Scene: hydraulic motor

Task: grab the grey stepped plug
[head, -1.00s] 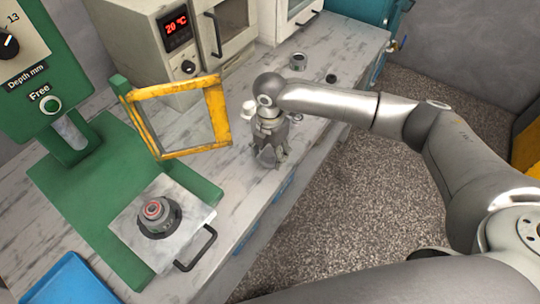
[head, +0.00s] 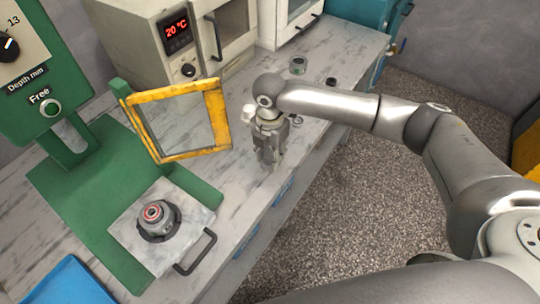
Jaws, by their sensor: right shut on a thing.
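My right gripper (head: 269,160) points straight down at the front part of the bench, to the right of the yellow-framed guard. Its fingers are closed together on a small grey piece, which I take to be the grey stepped plug; the fingers hide nearly all of it. I cannot tell whether the piece touches the bench top. My left gripper is not in view.
The motor housing (head: 157,221) sits on a plate with a handle (head: 198,252) at the green press. The yellow-framed guard (head: 181,155) stands left of my gripper. Small rings (head: 298,65), (head: 331,82) lie on the bench behind. A blue tray (head: 70,282) is lower left.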

